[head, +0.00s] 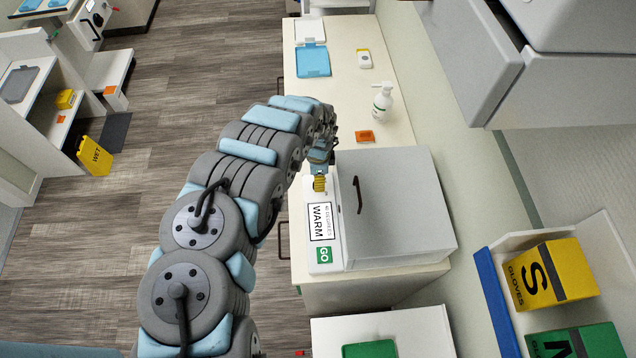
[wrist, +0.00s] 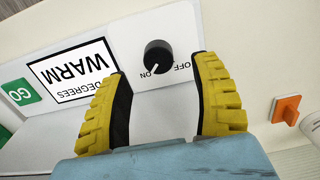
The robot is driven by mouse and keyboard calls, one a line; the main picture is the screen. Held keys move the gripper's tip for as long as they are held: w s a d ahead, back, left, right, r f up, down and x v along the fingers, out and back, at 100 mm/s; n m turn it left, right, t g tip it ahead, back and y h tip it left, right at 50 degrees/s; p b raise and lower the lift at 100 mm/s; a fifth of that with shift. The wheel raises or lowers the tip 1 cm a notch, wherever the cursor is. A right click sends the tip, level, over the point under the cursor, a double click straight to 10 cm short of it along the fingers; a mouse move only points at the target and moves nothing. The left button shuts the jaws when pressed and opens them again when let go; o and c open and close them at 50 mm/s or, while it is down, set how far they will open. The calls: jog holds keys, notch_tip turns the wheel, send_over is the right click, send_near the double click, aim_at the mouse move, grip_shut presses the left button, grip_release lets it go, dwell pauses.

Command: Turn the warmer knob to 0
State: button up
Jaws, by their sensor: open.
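The warmer (head: 395,205) is a grey box on the counter with a white front panel. Its label (wrist: 72,70) reads WARM, and a green GO tag (wrist: 21,92) is beside it. The black round knob (wrist: 158,56) shows in the wrist view, with a white pointer line directed toward the ON mark and an OFF mark to its right. My gripper (wrist: 165,100) has yellow ribbed fingers, open, on either side of the knob's position and apart from it. In the head view my gripper (head: 319,183) is at the panel, and the knob is hidden there.
An orange block (head: 365,136) and a white pump bottle (head: 382,102) stand on the counter beyond the warmer. Blue and white trays (head: 312,61) lie farther back. A grey cabinet (head: 545,70) overhangs at the upper right. A glove rack (head: 492,300) is at the lower right.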

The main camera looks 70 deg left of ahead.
jog(key=shift+s+f, duration=0.1)
jog(key=shift+f, duration=2.1)
grip_shut()
